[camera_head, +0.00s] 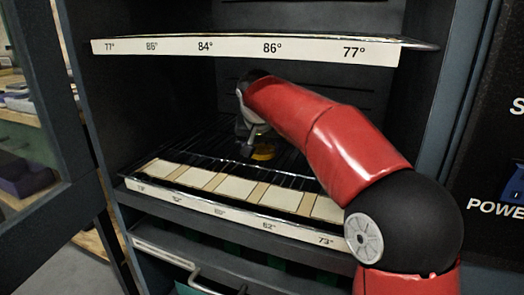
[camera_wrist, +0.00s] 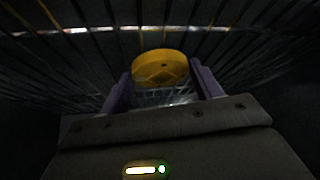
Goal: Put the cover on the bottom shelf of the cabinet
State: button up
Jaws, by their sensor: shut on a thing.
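The cover is a round yellow disc (camera_wrist: 160,67), held between the two purple fingers of my gripper (camera_wrist: 163,90) in the wrist view. In the head view the cover (camera_head: 263,152) shows as a small yellow patch below my gripper (camera_head: 250,140), deep inside the open cabinet. My gripper is shut on the cover, over the lower wire rack (camera_head: 195,150) of the cabinet. The rack's bars show close behind the cover in the wrist view. I cannot tell whether the cover touches the rack.
An upper shelf (camera_head: 240,47) with a temperature strip is above my arm. Pale cards (camera_head: 235,188) line the lower rack's front edge. A drawer with a handle (camera_head: 200,280) is below. The open cabinet door (camera_head: 40,130) stands at left, a dark panel (camera_head: 495,150) at right.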

jog(key=o, duration=1.1)
jog(key=shift+f, duration=0.25)
jog(key=shift+o, duration=0.2)
jog(key=shift+r, duration=0.3)
jog(key=p+v, duration=0.1)
jog(key=v, duration=0.3)
jog(key=shift+s+r, duration=0.15)
jog(key=shift+r, duration=0.15)
jog(key=s, duration=1.2)
jog(key=shift+s+a+b, duration=0.1)
jog(key=shift+a+b, duration=0.25)
